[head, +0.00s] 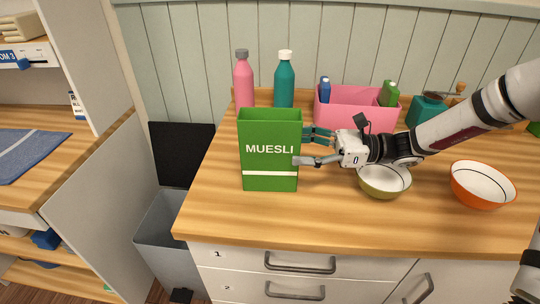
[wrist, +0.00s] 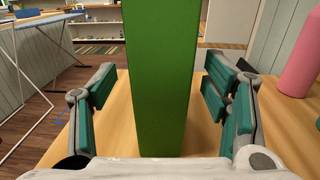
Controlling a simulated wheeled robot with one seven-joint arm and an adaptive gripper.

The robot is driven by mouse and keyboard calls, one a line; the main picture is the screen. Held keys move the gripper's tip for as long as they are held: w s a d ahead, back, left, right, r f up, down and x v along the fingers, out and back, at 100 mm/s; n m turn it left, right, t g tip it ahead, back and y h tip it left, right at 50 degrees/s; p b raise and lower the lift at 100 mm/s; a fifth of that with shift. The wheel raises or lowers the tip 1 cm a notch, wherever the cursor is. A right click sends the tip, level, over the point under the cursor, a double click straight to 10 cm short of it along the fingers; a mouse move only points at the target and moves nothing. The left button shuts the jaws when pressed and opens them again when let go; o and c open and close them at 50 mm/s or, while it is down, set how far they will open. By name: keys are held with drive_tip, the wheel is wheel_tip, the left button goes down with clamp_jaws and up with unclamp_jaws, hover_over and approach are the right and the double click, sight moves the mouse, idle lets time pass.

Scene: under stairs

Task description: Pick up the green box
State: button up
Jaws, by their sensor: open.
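The green box (head: 270,165), labelled MUESLI, stands upright near the left end of the wooden counter. My gripper (head: 308,147) is at its right side in the head view, at about the box's mid height. In the wrist view the green box (wrist: 162,75) rises between the two spread fingers of my gripper (wrist: 160,98). A gap shows on both sides of the box, so the fingers do not appear to touch it.
Pink (head: 243,82) and teal (head: 284,82) bottles stand behind the box. A pink bin (head: 350,118) holds smaller bottles. Green (head: 383,185) and orange (head: 483,186) bowls sit right. A grey trash bin (head: 165,245) stands below left. The counter front is clear.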

sight(270, 145)
drive_tip(key=shift+a, duration=3.55)
drive_tip(key=c, duration=1.3)
